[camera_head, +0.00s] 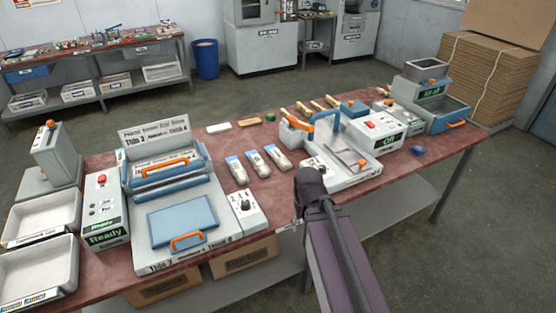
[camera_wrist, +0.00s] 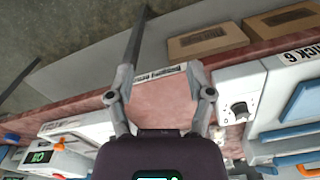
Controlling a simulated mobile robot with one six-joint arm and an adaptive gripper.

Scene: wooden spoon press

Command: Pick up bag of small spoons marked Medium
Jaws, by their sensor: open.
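Three small clear bags with blue-and-white labels lie side by side on the red table: a left bag (camera_head: 237,170), a middle bag (camera_head: 259,164) and a right bag (camera_head: 278,158). Their print is too small to read, so I cannot tell which is marked Medium. My gripper (camera_wrist: 160,72) is open and empty in the wrist view, above the table's front edge. In the head view my arm reaches up from the bottom to the right of the bags, and the fingers are not clear. I cannot make out the bags in the wrist view.
A white block (camera_head: 219,128) and a brown block (camera_head: 249,122) lie behind the bags.

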